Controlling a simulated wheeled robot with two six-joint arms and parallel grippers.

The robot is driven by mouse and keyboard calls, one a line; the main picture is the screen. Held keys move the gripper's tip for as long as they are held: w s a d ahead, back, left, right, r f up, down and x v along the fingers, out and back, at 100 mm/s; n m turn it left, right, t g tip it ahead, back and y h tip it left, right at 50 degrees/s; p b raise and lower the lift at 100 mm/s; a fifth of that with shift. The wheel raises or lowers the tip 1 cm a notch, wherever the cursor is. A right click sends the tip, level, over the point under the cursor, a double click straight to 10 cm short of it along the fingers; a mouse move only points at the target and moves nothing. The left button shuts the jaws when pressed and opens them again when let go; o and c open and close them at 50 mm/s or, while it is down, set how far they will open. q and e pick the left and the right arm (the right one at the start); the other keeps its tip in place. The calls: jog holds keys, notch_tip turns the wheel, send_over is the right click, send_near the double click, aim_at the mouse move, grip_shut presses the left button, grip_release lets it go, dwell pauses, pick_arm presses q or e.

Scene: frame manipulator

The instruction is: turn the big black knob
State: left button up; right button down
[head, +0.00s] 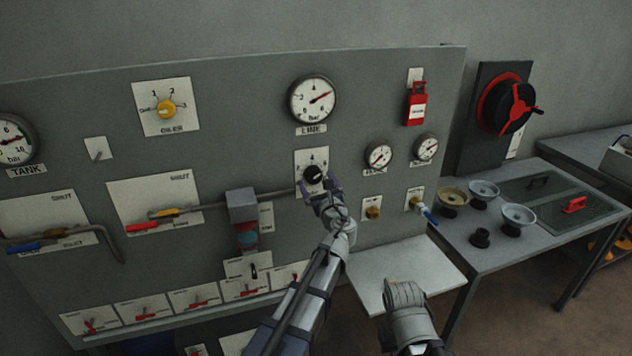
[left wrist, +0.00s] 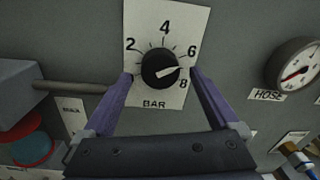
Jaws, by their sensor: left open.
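The big black knob (head: 314,173) sits on a white dial plate below the LINE gauge. In the left wrist view the knob (left wrist: 160,68) has a white pointer aimed between 6 and 8 on the BAR scale. My left gripper (head: 322,188) is at the knob, just below it in the head view. In the left wrist view its open purple fingers (left wrist: 162,82) stand one on each side of the knob, with gaps visible between them and it. My right gripper (head: 404,296) is low in the head view, away from the panel; its jaws are unclear.
The LINE gauge (head: 312,98) is above the knob. A pipe and a grey box (head: 242,205) are left of it. Small gauges (head: 380,155) and a brass knob (head: 373,212) are to the right. A white shelf (head: 430,270) juts out below. A side table holds several bowls (head: 484,190).

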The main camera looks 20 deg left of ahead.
pick_arm(q)
jog(key=v, duration=0.6)
jog(key=shift+s+d, duration=0.15)
jog(key=shift+s, duration=0.05)
jog(key=s+f+n+g+h, duration=0.1)
jog(key=s+f+n+g, duration=0.7)
jog(key=s+f+n, duration=0.4)
jog(key=s+d+f+n+g+h, duration=0.3)
jog(key=s+d+f+n+g, duration=0.1)
jog(key=s, duration=0.4)
jog(key=s+d+f+n+g+h, duration=0.3)
jog(key=s+d+f+n+h, duration=0.1)
jog(key=s+d+f+n, duration=0.2)
jog(key=s+d+n, duration=0.1)
jog(key=s+d, duration=0.1)
jog(key=s, duration=0.1)
jog(key=shift+s+d+g, duration=0.2)
jog(key=shift+d+g, duration=0.15)
jog(key=shift+g, duration=0.05)
